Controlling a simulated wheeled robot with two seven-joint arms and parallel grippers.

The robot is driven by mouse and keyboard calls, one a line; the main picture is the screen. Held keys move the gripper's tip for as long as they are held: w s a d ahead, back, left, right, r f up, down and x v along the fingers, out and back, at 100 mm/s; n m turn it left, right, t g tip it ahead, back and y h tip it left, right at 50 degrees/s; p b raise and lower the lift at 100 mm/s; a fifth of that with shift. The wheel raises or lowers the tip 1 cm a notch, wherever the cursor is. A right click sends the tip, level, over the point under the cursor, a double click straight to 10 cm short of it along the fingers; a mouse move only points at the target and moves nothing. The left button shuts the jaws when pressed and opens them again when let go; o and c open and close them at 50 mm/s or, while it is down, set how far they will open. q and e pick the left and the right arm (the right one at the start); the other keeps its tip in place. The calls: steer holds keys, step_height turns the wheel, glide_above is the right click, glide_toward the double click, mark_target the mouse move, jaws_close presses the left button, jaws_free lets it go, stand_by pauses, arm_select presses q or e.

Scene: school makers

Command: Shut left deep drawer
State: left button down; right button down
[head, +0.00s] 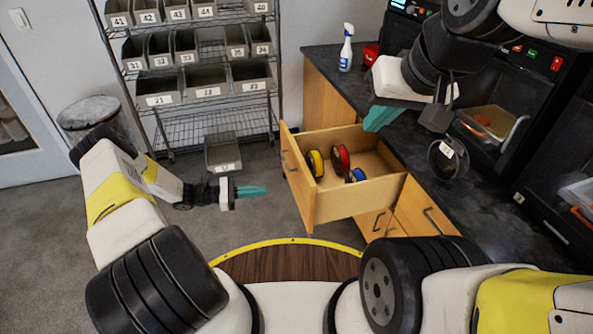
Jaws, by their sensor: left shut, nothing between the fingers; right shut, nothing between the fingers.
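The deep wooden drawer (345,203) stands pulled out from the cabinet under the dark counter. Its front panel (297,180) with a dark bar handle faces left. Yellow, red and blue spools lie inside it. My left gripper (262,191) has teal fingers, is shut and empty, and is held left of the drawer front with a gap between them. My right gripper (372,124) is shut and empty, above the drawer's back end near the counter edge. Part of the drawer's back end is hard to make out.
A spray bottle (346,48) and a red container (371,55) stand on the dark counter (325,62). A wire shelf (214,128) with grey bins stands at the back. Open floor lies between.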

mark_target(306, 188)
arm_select(q)
steer(key=w+d+f, duration=0.1)
steer(key=d, duration=0.3)
steer(key=w+d+f+n+t, duration=0.1)
steer(key=d, duration=0.4)
steer(key=w+d+f+n, duration=0.1)
steer(key=d, duration=0.3)
steer(key=shift+w+d+f+t+h, duration=0.2)
steer(key=shift+d+t+h, duration=0.1)
steer(key=shift+d, duration=0.05)
